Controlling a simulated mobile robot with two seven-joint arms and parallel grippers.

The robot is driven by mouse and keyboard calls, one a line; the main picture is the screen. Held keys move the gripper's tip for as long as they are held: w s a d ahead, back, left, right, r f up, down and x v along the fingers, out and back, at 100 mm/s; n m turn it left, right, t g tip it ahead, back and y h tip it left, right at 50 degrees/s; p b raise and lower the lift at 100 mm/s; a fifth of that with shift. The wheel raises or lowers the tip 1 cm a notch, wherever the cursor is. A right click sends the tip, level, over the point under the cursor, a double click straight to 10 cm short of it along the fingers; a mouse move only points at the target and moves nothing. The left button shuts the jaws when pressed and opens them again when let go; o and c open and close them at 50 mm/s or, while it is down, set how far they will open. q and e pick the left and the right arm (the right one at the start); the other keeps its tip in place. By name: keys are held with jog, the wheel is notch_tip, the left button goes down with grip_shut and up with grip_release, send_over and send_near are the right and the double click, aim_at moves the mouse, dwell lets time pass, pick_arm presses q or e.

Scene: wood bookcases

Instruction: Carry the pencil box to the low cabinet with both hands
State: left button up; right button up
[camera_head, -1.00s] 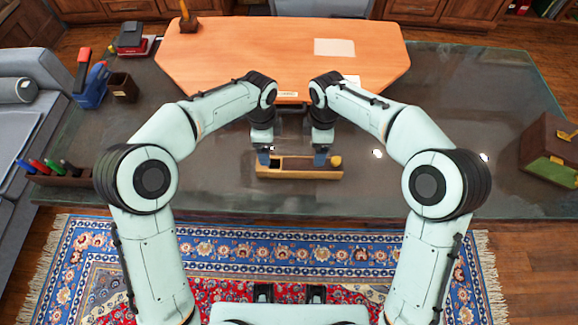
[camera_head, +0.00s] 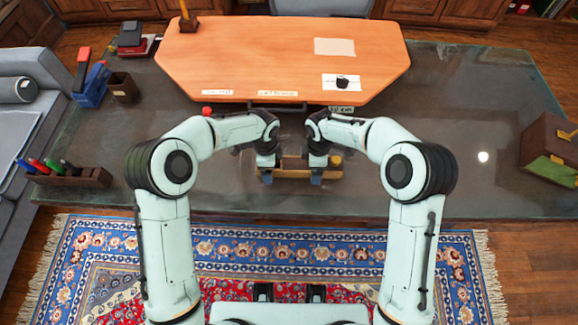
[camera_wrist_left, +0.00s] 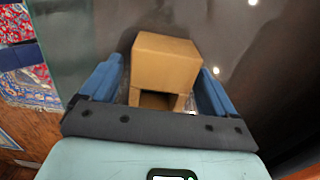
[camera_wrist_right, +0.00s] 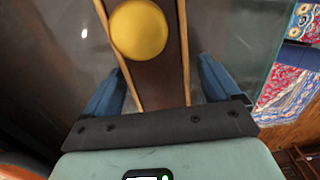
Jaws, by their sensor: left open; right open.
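The pencil box (camera_head: 293,173) is a long, narrow tan box lying on the dark glass top. My arms partly hide it in the head view. My left gripper (camera_head: 266,177) is open at the box's left part; in the left wrist view a tan block-like part of the box (camera_wrist_left: 165,60) lies between its fingers. My right gripper (camera_head: 316,176) is open at the right part; in the right wrist view the box's dark inside and thin tan walls (camera_wrist_right: 184,50) run between its fingers. A yellow round knob (camera_wrist_right: 139,30) sits at that end. Wooden cabinets (camera_head: 462,10) stand behind; which is the low one is unclear.
The glass top (camera_head: 460,120) has free room at right. A pen holder (camera_head: 85,178) with coloured pens stands at left, a brown-green box (camera_head: 550,150) at right. The orange board (camera_head: 250,60) lies behind. A patterned rug (camera_head: 300,240) covers the near floor.

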pick_arm(q)
jog(key=c, duration=1.2)
pick_arm(e)
jog(key=c, duration=1.2)
pick_arm(q)
jog(key=shift+c, duration=0.2)
pick_arm(e)
jog(key=shift+c, duration=0.2)
pick_arm(q)
jog(key=shift+r, duration=0.1)
